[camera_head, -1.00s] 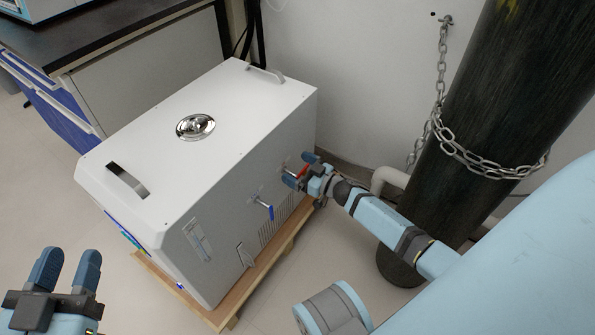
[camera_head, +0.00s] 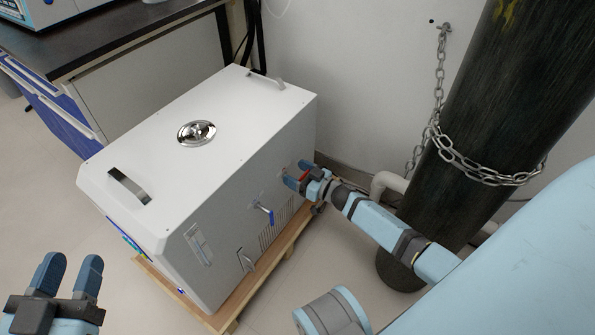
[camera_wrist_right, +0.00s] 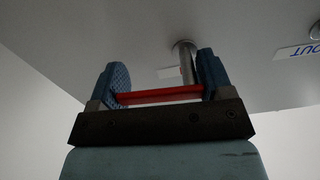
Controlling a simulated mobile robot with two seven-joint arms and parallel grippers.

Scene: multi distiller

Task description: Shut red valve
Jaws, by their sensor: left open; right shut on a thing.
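The red valve's handle (camera_head: 304,177) is on the side face of the white machine (camera_head: 205,190), near its far end. My right gripper (camera_head: 302,175) is at the handle and shut on it. In the right wrist view the red handle (camera_wrist_right: 160,95) spans crosswise between the two fingers, and its metal stem (camera_wrist_right: 187,62) runs to the white panel. The handle's exact turn angle is hard to tell, as the fingers partly cover it. My left gripper (camera_head: 68,275) is open and empty at the lower left, away from the machine.
A blue-handled valve (camera_head: 264,212) sits on the same face, nearer. The machine stands on a wooden pallet (camera_head: 255,290). A dark gas cylinder (camera_head: 460,150) with a chain (camera_head: 480,172) stands to the right. A black-topped bench (camera_head: 110,40) is behind left.

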